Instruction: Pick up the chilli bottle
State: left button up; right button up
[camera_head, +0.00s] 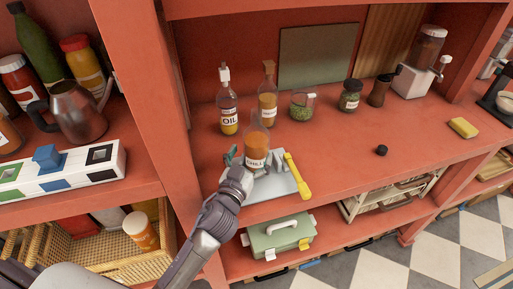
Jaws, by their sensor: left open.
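The chilli bottle (257,146), a clear container with orange-brown contents and a white label, stands upright on the red counter near its front edge. My left gripper (240,162) is open at the left front of the bottle, very close to it. I cannot tell whether its fingers touch the bottle. The gripper hides part of the bottle's lower left side. My right gripper is not in view.
An oil bottle (228,104) and another bottle (268,98) stand behind the chilli bottle. A grey board (277,187) and a yellow-handled tool (298,177) lie beside it. Jars (303,107) stand farther right. A red upright (152,95) is at left. The counter's middle right is mostly clear.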

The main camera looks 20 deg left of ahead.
pick_arm(q)
jog(key=shift+w+r, duration=0.1)
jog(key=shift+w, duration=0.2)
jog(key=w, duration=0.1)
jog(key=w+p, duration=0.1)
jog(key=w, duration=0.1)
jog(key=w+p, duration=0.1)
jog(key=w, duration=0.1)
jog(key=shift+d+r, duration=0.15)
jog(key=shift+d, duration=0.25)
jog(key=shift+s, duration=0.1)
jog(key=shift+c, duration=0.3)
jog(key=c, duration=1.6)
jog(key=shift+r, duration=0.2)
jog(key=shift+c, duration=0.4)
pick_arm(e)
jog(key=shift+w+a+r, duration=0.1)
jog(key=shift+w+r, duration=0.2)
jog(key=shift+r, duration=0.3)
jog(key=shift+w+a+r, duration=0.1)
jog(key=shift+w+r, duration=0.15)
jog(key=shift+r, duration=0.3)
